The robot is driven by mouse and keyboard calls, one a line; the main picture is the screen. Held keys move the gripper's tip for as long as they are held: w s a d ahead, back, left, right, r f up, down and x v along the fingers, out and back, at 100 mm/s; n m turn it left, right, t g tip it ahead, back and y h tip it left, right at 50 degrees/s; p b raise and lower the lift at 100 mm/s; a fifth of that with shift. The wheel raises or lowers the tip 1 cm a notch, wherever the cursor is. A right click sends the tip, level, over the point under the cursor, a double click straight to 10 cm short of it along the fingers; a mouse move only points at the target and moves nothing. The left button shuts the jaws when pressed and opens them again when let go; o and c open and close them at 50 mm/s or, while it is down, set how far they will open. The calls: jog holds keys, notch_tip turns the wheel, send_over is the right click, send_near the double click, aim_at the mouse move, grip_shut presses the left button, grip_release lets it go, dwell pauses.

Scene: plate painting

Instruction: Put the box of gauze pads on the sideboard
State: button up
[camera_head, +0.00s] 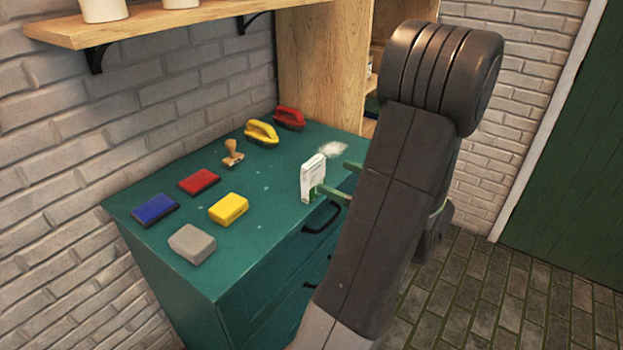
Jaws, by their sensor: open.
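A white box with green markings, which looks like the box of gauze pads (311,175), stands upright at the front edge of the green sideboard (262,243), toward its right end. Its base appears to be on the top, though contact is hard to make out. My gripper (333,177) comes in from the right with its green fingers open. The nearer fingertip is at the box's lower right side, and the farther finger is behind and to the right of it. My arm hides the rest of the gripper.
On the sideboard are a blue pad (155,210), a red pad (199,181), a yellow block (228,208), a grey block (192,244), a wooden stamp (232,154), a yellow brush (261,133) and a red brush (289,118). A wooden shelf (150,27) hangs above.

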aim_at(307, 166)
jog(key=shift+x, duration=4.8)
jog(key=c, duration=1.1)
